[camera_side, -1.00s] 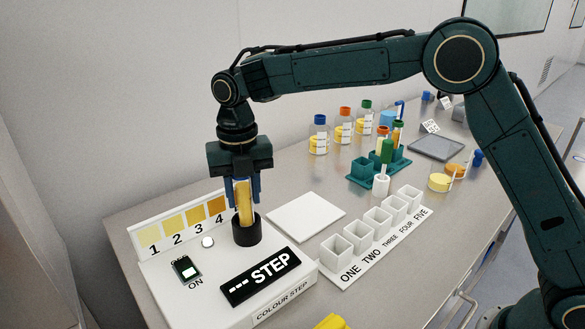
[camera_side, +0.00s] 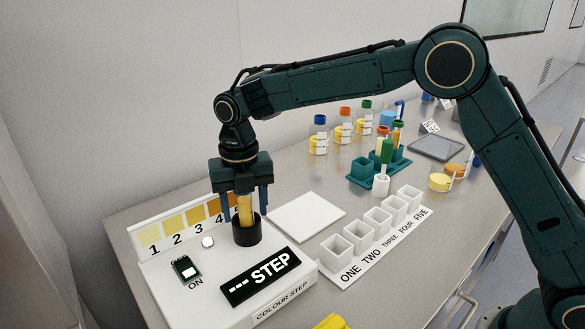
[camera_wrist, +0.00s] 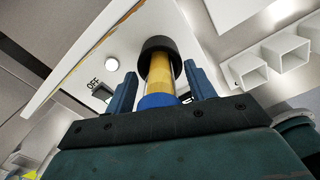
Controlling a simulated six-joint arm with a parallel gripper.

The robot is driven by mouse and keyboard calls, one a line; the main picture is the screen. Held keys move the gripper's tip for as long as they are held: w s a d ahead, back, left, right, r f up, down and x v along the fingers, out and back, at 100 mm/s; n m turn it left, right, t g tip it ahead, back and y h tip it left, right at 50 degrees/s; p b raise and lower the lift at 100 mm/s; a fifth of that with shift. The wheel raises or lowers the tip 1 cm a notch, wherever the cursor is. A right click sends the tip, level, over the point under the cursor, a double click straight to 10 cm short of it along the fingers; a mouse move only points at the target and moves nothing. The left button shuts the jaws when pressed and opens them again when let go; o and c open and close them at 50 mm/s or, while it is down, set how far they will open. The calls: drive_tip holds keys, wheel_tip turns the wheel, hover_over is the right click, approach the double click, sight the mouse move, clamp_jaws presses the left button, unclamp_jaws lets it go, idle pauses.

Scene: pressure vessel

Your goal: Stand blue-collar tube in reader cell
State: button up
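The blue-collar tube (camera_side: 245,208), filled with yellow liquid, stands in the black reader cell (camera_side: 247,232) on the white colour-step reader. In the wrist view the tube (camera_wrist: 161,72) shows its blue collar (camera_wrist: 158,101) nearest me and its far end inside the black cell (camera_wrist: 159,50). My gripper (camera_side: 245,205) is open around the upper tube, with a blue finger apart on each side. In the wrist view the fingers of my gripper (camera_wrist: 163,88) are clear of the tube. In the side view my gripper hides the collar.
The reader's display (camera_side: 260,276) shows dashes beside "STEP", and its switch (camera_side: 186,268) is marked ON. A white pad (camera_side: 306,217) and a row of white cups (camera_side: 370,229) lie to the right. A green rack (camera_side: 378,166) with tubes stands behind.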

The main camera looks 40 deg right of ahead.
drive_tip(key=shift+r, duration=0.15)
wheel_tip(320, 180, up, 12)
idle(0.8)
drive_tip(key=shift+r, duration=0.1)
idle(0.4)
drive_tip(key=shift+s+d+r, duration=0.15)
drive_tip(key=shift+d, duration=0.05)
drive_tip(key=s+d+r+m+t, duration=0.2)
drive_tip(key=s+d+r+m, duration=0.1)
drive_tip(key=s+d+m, duration=0.45)
drive_tip(key=s+d+r+m+t, duration=0.1)
drive_tip(key=s+d+r+m, duration=0.2)
drive_tip(key=s+d+m, duration=0.5)
drive_tip(key=s+d+f+m+t, duration=0.1)
drive_tip(key=s+f+m, duration=0.3)
drive_tip(key=s+m, duration=0.4)
drive_tip(key=s+d+f+m+t, duration=0.1)
drive_tip(key=s+d+f+m, duration=0.2)
drive_tip(key=s+m, duration=0.5)
drive_tip(key=shift+s+d+f+t, duration=0.15)
drive_tip(key=shift+d+f+t, duration=0.2)
drive_tip(key=shift+d, duration=0.2)
